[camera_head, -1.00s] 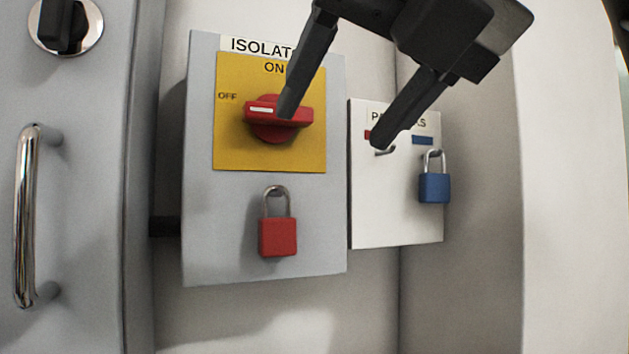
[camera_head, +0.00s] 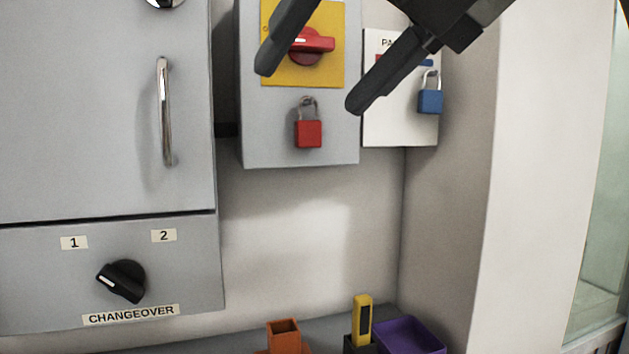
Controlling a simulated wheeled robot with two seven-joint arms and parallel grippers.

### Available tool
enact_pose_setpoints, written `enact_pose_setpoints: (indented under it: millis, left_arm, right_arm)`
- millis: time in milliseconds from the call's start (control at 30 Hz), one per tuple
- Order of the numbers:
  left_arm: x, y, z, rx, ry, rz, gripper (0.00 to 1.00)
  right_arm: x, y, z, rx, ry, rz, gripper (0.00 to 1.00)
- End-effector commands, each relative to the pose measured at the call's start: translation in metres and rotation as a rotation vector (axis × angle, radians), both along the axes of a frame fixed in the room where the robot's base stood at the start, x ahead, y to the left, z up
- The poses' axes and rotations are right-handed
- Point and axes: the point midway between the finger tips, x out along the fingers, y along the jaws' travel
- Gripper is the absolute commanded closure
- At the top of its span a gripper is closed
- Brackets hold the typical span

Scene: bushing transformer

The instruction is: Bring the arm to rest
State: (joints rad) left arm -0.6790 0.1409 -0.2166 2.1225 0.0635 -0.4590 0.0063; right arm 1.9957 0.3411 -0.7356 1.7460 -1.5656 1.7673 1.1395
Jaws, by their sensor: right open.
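My right gripper (camera_head: 310,88) comes in from the top, open, with its two dark fingers spread and nothing between them. Its fingers show in front of the isolator box (camera_head: 262,135) and the padlock board (camera_head: 385,132). The red isolator knob (camera_head: 314,42) lies crosswise on its yellow plate (camera_head: 280,75), partly behind one finger. A red padlock (camera_head: 308,134) hangs at the isolator box below the knob. A blue padlock (camera_head: 430,101) hangs on the padlock board. My left gripper is not in view.
A grey cabinet (camera_head: 90,130) with a chrome handle (camera_head: 165,115) stands at left. Below it is a black changeover knob (camera_head: 122,281). At the bottom are an orange holder (camera_head: 284,333), a yellow device (camera_head: 362,320) and a purple tray (camera_head: 410,337). The wall below the isolator is clear.

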Motion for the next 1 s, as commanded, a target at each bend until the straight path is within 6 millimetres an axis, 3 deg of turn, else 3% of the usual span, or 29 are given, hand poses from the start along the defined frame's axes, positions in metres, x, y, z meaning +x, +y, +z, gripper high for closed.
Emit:
enact_pose_setpoints:
  millis: [333,567,667,833,933,1000]
  left_arm:
    - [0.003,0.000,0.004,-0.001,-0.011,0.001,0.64]
    - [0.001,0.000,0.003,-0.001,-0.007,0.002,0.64]
    - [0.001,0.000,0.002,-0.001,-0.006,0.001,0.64]
    - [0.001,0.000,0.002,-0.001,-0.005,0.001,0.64]
    - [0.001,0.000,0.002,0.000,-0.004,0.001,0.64]
    - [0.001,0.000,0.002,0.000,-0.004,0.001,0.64]
  right_arm:
    - [-0.007,0.048,-0.067,0.233,0.297,0.412,0.39]
    - [-0.018,0.063,-0.096,0.739,0.615,0.705,0.39]
    - [-0.008,0.055,-0.102,1.025,0.735,0.735,0.39]
    - [0.035,0.024,-0.129,1.537,0.907,0.604,0.39]
    - [0.068,-0.002,-0.165,1.821,0.984,0.417,0.39]
    - [0.089,-0.021,-0.201,1.997,1.030,0.237,0.39]
